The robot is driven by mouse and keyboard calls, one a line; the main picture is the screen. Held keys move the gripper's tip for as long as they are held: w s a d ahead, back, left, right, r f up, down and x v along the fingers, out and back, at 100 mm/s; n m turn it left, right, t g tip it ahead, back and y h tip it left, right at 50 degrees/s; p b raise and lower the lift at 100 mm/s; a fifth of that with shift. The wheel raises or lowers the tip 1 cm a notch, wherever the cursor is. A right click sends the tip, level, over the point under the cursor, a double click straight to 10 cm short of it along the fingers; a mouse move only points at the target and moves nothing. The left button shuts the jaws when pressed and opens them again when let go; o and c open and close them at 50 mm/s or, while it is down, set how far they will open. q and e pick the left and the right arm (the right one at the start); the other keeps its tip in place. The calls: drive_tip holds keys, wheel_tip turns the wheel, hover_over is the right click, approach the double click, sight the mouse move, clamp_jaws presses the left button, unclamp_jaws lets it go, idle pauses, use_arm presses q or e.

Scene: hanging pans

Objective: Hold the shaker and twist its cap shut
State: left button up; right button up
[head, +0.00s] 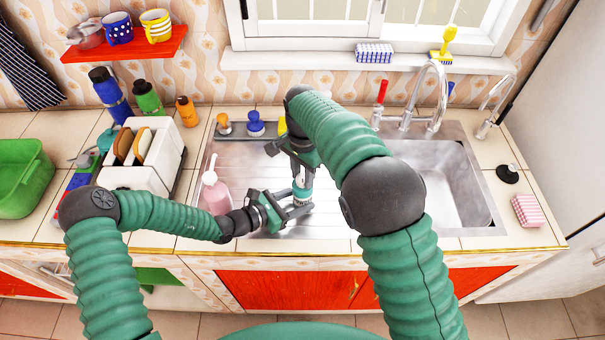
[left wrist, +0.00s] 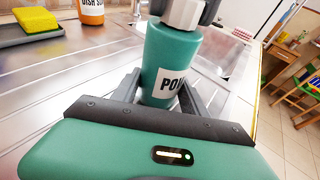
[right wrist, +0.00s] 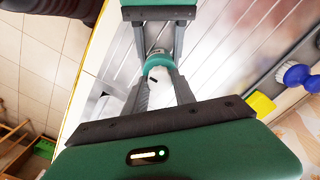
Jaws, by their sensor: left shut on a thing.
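The shaker is a teal bottle (left wrist: 172,58) with a white cap (left wrist: 183,14) and a "POW…" label. It stands upright over the drainboard in the left wrist view; I cannot tell whether its base touches the metal. My left gripper (head: 300,207) is shut on the bottle's body, one finger on each side. My right gripper (head: 300,168) comes from above, its fingers on either side of the cap. The cap also shows in the right wrist view (right wrist: 158,76), between the fingertips. Whether they press on it is not clear. In the head view the arms partly hide the shaker (head: 302,190).
A pink soap dispenser (head: 214,194) stands behind my left forearm. Bare drainboard lies around the shaker.

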sight(302, 177)
drive_tip(key=o, duration=0.4)
drive_tip(key=shift+o, duration=0.2)
wheel_tip(302, 177, up, 12)
drive_tip(key=shift+a, duration=0.1)
use_arm(q)
drive_tip(key=o, duration=1.5)
use_arm(e)
drive_tip(key=shift+w, duration=0.1)
